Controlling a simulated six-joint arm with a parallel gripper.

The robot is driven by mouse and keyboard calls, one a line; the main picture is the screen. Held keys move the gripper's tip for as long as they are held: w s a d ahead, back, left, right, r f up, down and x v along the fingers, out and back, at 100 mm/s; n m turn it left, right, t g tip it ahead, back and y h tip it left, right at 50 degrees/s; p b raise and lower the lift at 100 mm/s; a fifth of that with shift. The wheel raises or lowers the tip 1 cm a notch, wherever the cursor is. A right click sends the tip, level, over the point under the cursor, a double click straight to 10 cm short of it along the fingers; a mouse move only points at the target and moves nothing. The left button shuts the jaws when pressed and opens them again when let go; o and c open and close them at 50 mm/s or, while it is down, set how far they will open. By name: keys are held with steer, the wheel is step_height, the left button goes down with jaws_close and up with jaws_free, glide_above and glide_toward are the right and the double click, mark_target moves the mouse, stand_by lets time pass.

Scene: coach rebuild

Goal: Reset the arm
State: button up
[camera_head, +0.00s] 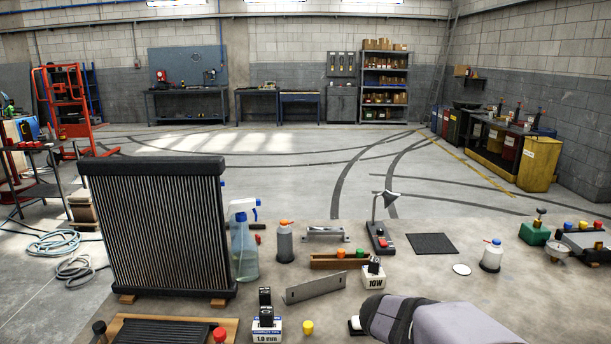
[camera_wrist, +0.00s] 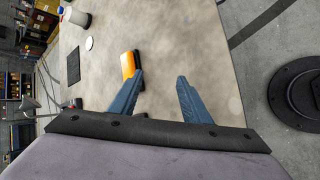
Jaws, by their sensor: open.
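My gripper (camera_wrist: 157,88) shows in the wrist view as two blue fingers, spread apart with nothing between them. Bare worktop lies below and beyond the fingers. An orange and yellow block (camera_wrist: 128,64) sits just beyond the left finger, which covers its lower end; I cannot tell if they touch. In the head view, part of my arm (camera_head: 432,322) reaches in at the bottom edge, grey with a dark section. The fingers cannot be made out there.
The worktop (camera_head: 430,275) holds a large radiator core (camera_head: 155,225), a spray bottle (camera_head: 243,245), a metal plate (camera_head: 315,287), a 10W box (camera_head: 373,278), a black mat (camera_head: 432,243) and a white bottle (camera_head: 491,257). The worktop's right edge shows in the wrist view, with floor beyond.

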steer(key=s+a+f+m+g+y+p, duration=0.2)
steer(key=s+a+m, duration=0.3)
steer(key=s, duration=0.5)
steer(key=s+a+f+m+g+y+p, duration=0.2)
steer(key=s+a+m+y, duration=0.3)
steer(key=s, duration=0.6)
steer(key=shift+s+a+f+m+g, duration=0.2)
steer(key=shift+a+f+m+g, duration=0.4)
steer(key=shift+m, duration=0.6)
steer(key=shift+f, duration=0.1)
